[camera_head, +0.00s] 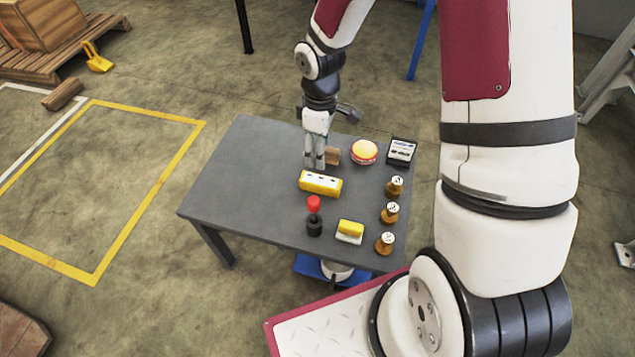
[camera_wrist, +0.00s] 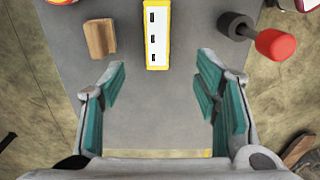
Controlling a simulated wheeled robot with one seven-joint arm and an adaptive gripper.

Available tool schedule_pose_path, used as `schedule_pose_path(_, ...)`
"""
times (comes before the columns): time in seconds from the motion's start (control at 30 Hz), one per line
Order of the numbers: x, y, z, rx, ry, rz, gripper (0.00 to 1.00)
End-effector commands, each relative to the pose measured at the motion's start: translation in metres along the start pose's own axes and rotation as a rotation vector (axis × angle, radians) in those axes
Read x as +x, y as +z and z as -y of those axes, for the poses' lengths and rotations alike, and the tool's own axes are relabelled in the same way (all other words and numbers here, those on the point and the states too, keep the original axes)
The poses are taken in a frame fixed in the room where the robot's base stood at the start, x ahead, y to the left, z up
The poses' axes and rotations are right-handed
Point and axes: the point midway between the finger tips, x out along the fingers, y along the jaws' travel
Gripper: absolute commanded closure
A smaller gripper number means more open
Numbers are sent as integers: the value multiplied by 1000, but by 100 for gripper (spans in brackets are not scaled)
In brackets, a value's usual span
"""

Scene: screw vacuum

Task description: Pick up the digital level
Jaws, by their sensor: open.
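The digital level appears to be the yellow bar (camera_head: 320,183) with a pale face and dark marks, lying flat mid-table. In the wrist view the bar (camera_wrist: 156,35) points away from me at the top centre, its far end cut off by the frame. My gripper (camera_head: 314,163) is above the table, at the far side of the bar in the head view. In the wrist view my gripper (camera_wrist: 160,88) is open and empty. Its teal pads are wide apart, with the bar ahead, between their lines and apart from them.
The grey table (camera_head: 240,170) also holds a round red-and-yellow item (camera_head: 364,152), a dark boxed device (camera_head: 401,150), a yellow-and-white block (camera_head: 350,229) and several brown weights (camera_head: 389,213). Its left side is clear.

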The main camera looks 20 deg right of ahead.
Motion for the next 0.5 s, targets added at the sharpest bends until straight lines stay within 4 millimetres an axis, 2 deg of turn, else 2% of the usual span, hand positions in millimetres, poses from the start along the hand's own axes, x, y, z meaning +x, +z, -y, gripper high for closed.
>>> schedule_pose_path(0.17, 23, -2, 0, -11, -7, -1, 43)
schedule_pose_path(0.4, 69, -1, 1, -11, -7, 0, 43)
schedule_pose_path(0.5, 82, -1, 0, -10, -6, -1, 43)
